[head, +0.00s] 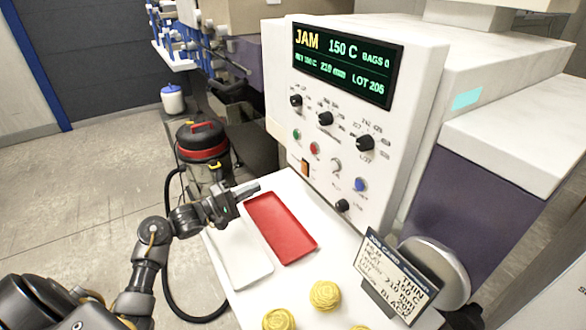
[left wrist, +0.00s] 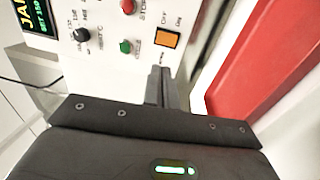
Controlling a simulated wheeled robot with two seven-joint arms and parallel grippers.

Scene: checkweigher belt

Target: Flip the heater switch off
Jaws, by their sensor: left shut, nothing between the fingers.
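The orange rocker switch (head: 305,168) sits low on the left side of the white control panel (head: 330,190). It also shows in the left wrist view (left wrist: 167,38), just beyond the fingertips. My left gripper (head: 250,189) is shut and empty, left of the switch and above the red tray. In the left wrist view its closed fingers (left wrist: 161,75) point at the panel near the switch, apart from it. My right gripper is not in view.
A green button (left wrist: 126,46) and a red button (head: 314,148) are close to the switch, with several black knobs around. The display (head: 345,62) reads JAM, 150 C. The red tray (head: 280,228), a white tray (head: 240,262), yellow bundles (head: 325,295) and a sign (head: 397,280) occupy the table.

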